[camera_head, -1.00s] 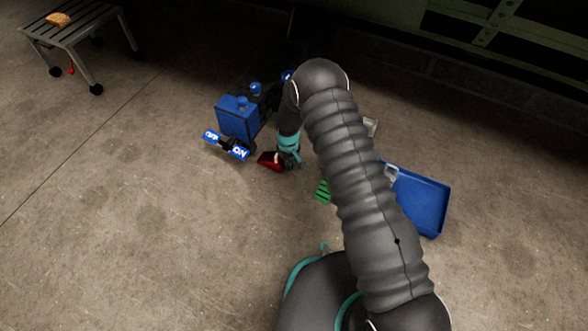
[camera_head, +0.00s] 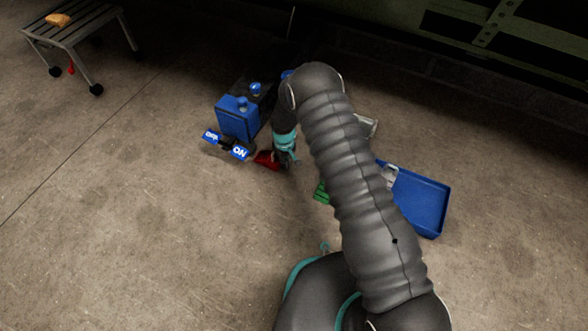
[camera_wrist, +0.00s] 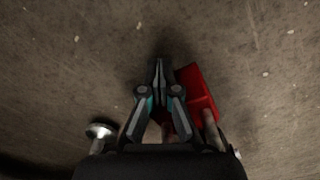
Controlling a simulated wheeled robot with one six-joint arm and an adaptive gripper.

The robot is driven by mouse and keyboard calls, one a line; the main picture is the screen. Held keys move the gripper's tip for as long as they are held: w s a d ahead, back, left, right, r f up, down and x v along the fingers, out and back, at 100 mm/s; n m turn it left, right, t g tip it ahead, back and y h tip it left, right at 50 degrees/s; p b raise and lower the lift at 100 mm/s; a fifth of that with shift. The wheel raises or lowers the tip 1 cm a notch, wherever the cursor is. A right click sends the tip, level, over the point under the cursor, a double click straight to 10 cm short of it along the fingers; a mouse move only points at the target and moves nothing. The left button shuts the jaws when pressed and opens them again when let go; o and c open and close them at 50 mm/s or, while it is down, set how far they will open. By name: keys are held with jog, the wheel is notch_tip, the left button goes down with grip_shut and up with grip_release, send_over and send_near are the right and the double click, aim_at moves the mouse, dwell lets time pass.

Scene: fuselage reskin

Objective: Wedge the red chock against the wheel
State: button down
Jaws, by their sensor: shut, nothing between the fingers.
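The red chock (camera_head: 266,159) lies on the concrete floor in front of the blue wheeled machine (camera_head: 238,118). In the wrist view the red chock (camera_wrist: 197,92) is just right of my gripper (camera_wrist: 159,66). My gripper is shut with its fingertips together and nothing between them. The fingers are low near the floor and beside the chock; I cannot tell whether they touch it. In the head view my gripper (camera_head: 287,161) is at the chock's right end. The machine's wheel is dark and mostly hidden, so I cannot tell whether the chock touches it.
ON and OFF labelled pedals (camera_head: 239,152) sit left of the chock. A slatted stool (camera_head: 75,28) stands far left. The floor at left is clear.

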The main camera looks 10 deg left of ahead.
jog(key=shift+w+a, duration=0.35)
jog(key=shift+a, duration=0.55)
dwell(0.8)
jog(key=shift+w+a, duration=0.1)
jog(key=shift+a, duration=0.2)
jog(key=shift+s+d+p, duration=0.25)
jog(key=shift+d, duration=0.5)
jog(key=shift+s+d+p, duration=0.25)
jog(key=shift+d, duration=0.45)
notch_tip(320, 180, up, 8)
jog(key=p, duration=0.3)
jog(key=shift+s, duration=0.1)
